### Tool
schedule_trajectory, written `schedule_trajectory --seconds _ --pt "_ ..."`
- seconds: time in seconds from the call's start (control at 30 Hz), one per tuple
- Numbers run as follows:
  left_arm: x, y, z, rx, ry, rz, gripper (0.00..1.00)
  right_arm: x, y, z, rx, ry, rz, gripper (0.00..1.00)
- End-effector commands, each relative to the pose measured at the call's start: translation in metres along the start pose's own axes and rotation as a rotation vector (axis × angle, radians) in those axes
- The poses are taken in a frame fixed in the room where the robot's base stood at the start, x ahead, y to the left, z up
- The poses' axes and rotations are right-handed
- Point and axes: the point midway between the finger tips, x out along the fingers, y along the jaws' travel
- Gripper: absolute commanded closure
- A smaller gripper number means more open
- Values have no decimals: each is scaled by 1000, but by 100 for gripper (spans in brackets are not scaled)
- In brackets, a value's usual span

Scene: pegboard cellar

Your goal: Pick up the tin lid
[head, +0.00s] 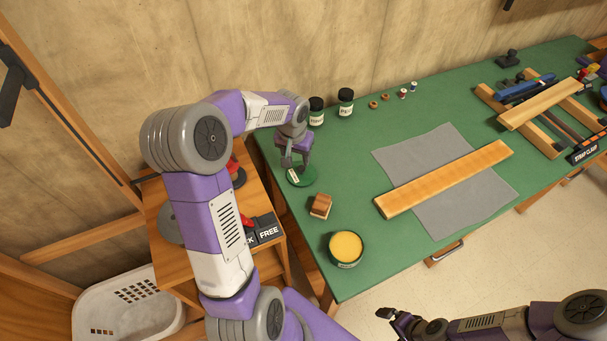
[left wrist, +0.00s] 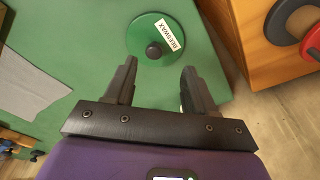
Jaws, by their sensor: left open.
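The tin lid (head: 303,180) is a dark green disc lying on the green bench top near its left edge. In the left wrist view the tin lid (left wrist: 143,31) shows a dark round knob and a white BEESWAX label. My left gripper (head: 293,163) is over the lid, pointing down. In the left wrist view my left gripper (left wrist: 158,66) is open and empty, with the knob just beyond its fingertips. An open tin of yellow wax (head: 345,247) stands nearer on the bench. My right gripper (head: 386,313) is off the bench's front edge; its jaw opening is unclear.
A small wooden block (head: 320,206) sits between lid and tin. Two dark jars (head: 346,102) stand behind the lid. A long board (head: 445,178) lies on a grey cloth (head: 400,154) to the right. A wooden side stand (head: 262,200) adjoins the bench's left edge.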

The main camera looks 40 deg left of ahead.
Motion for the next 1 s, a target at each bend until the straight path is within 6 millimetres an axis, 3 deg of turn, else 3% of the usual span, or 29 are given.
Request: schedule_trajectory --seconds 0.5,0.77,1.0 --pt "63 8 -6 0 -3 1 45 20 7 -1 0 0 0 0" --pt "66 8 -7 1 0 0 45 19 7 -1 0 0 0 0" --pt "66 8 -6 1 -1 0 82 19 7 -1 0 0 0 0"
